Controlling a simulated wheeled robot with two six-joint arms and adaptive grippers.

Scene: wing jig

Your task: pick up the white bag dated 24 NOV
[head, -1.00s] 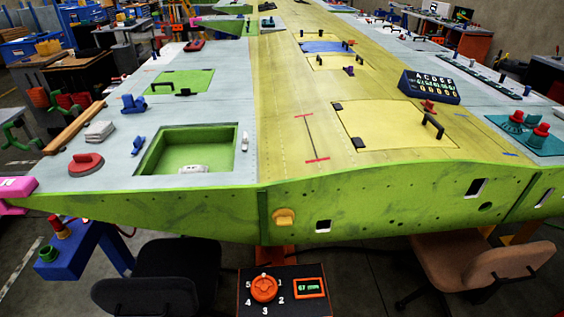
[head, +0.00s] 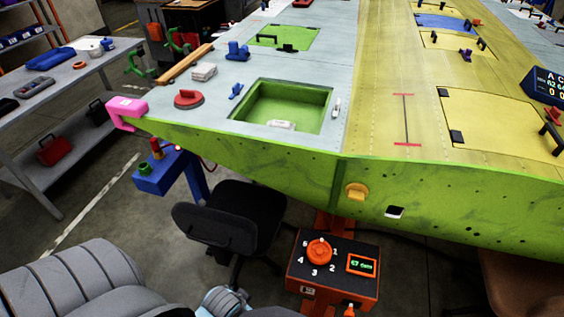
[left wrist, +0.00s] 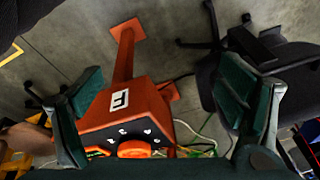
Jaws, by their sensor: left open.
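One small white bag-like item (head: 281,125) lies at the front edge of the green recess (head: 262,131) in the wing. Another white, folded-looking item (head: 204,71) lies on the grey panel farther back, near a wooden bar. No date can be read on either. My left gripper (left wrist: 163,85) is open and empty in the left wrist view, with the orange control box between and beyond its fingers. In the head view, my grey arm is at the lower left, well short of both white items. My right gripper is not in view.
The wing's green front edge (head: 270,172) stands between my arm and the panel. An orange-knobbed control box (head: 333,270) and a black chair (head: 235,220) stand below it. A pink clamp (head: 124,112) grips the left corner. A grey shelf (head: 50,118) stands at far left.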

